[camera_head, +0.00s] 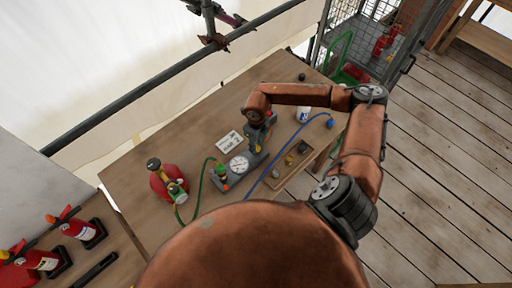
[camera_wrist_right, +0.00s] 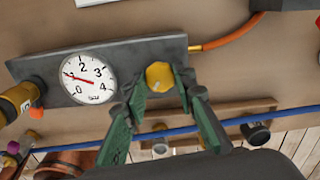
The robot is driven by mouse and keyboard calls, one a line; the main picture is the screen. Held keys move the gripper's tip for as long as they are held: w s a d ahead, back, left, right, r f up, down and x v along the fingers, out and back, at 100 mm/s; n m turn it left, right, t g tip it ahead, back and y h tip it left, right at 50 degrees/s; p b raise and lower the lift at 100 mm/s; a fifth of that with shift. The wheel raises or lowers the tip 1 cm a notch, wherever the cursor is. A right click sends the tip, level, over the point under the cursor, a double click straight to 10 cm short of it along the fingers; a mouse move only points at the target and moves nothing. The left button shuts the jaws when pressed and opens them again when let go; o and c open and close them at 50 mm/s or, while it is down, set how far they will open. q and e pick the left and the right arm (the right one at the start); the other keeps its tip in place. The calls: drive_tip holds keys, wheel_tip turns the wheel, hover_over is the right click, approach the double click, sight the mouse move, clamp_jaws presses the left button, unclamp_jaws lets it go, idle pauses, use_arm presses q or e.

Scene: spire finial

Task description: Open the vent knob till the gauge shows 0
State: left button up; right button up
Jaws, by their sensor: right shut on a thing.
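The gauge (camera_wrist_right: 88,79) has a white dial marked 0 to 4, and its red needle points close to 1. It sits on a dark grey block on the table and shows also in the head view (camera_head: 238,165). The yellow vent knob (camera_wrist_right: 159,74) is on the same block, right of the gauge in the wrist view. My right gripper (camera_wrist_right: 161,84) has its green fingers on either side of the knob and is shut on it. In the head view my right gripper (camera_head: 257,143) reaches down over the block and hides the knob. My left gripper is not in view.
A red cylinder (camera_head: 167,183) stands left of the block, with a green hose (camera_head: 201,182) nearby. A blue hose (camera_head: 290,145) crosses the table. A wooden tray (camera_head: 276,183) with small parts lies right of the block. A printed card (camera_head: 229,140) lies behind the gauge.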

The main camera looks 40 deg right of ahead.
drive_tip(key=shift+n+b, duration=0.35)
drive_tip(key=shift+n, duration=0.35)
drive_tip(key=shift+w, duration=0.1)
drive_tip(key=o, duration=1.2)
drive_tip(key=shift+c, duration=0.2)
wheel_tip(320, 180, up, 12)
